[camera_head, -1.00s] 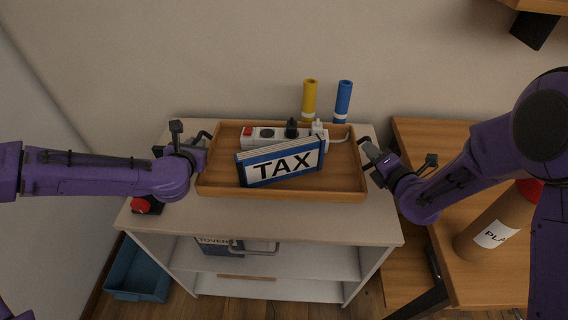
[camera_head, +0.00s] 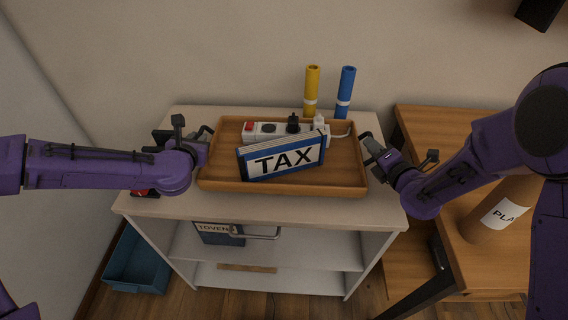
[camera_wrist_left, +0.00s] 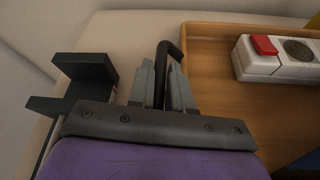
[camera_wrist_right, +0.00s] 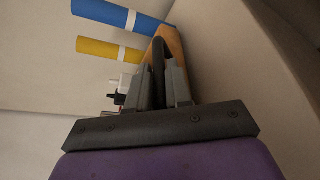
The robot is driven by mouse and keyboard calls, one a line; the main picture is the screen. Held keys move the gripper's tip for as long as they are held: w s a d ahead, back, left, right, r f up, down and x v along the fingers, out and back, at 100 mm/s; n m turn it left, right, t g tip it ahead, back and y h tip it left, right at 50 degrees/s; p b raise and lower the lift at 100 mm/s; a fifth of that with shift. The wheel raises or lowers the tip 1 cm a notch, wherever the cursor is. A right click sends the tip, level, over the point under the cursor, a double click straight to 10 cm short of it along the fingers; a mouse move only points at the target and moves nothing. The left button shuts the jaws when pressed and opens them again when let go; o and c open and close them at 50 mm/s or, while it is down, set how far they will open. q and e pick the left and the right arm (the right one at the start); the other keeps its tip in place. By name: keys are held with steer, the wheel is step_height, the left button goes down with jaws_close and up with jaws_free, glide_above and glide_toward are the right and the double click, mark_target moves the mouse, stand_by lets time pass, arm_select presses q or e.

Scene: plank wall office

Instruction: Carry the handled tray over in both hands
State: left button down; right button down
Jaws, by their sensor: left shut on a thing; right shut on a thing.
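The wooden tray (camera_head: 290,187) is over the white cabinet top, with a dark handle at each end. I cannot tell whether its underside touches the top. It holds a blue-and-white TAX sign (camera_head: 282,160), tilted, and a white power strip (camera_head: 262,131) with a red switch and plugs behind it. My left gripper (camera_head: 203,142) is shut on the left handle, also seen in the left wrist view (camera_wrist_left: 168,52). My right gripper (camera_head: 371,144) is shut on the right handle, which shows in the right wrist view (camera_wrist_right: 158,58).
The white cabinet (camera_head: 270,208) has a TOVEN box (camera_head: 217,233) on its shelf. Yellow (camera_head: 311,90) and blue (camera_head: 346,92) tubes stand behind the tray. A wooden desk (camera_head: 440,128) with a brown cylinder (camera_head: 499,212) is at right; a blue bin (camera_head: 138,262) is at lower left.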

arm_select(q)
steer(key=c, duration=1.4)
jaws_free()
steer(key=shift+d+f, duration=0.15)
steer(key=shift+f, duration=0.25)
arm_select(e)
steer(key=c, duration=1.4)
jaws_free()
steer(key=shift+a+f, duration=0.1)
steer(key=shift+f, duration=0.3)
arm_select(q)
steer(key=o, duration=0.4)
steer(key=shift+r, duration=0.1)
steer(key=shift+c, duration=0.2)
arm_select(e)
steer(key=o, duration=0.4)
steer(key=shift+w+r, duration=0.1)
steer(key=shift+c, duration=0.2)
arm_select(q)
steer(key=shift+s+r, duration=0.1)
steer(key=shift+r, duration=0.05)
arm_select(e)
steer(key=shift+s+r, duration=0.15)
steer(key=shift+s, duration=0.05)
arm_select(q)
steer(key=shift+s, duration=0.25)
steer(key=v, duration=0.7)
steer(key=shift+r, duration=0.1)
arm_select(e)
steer(key=v, duration=1.2)
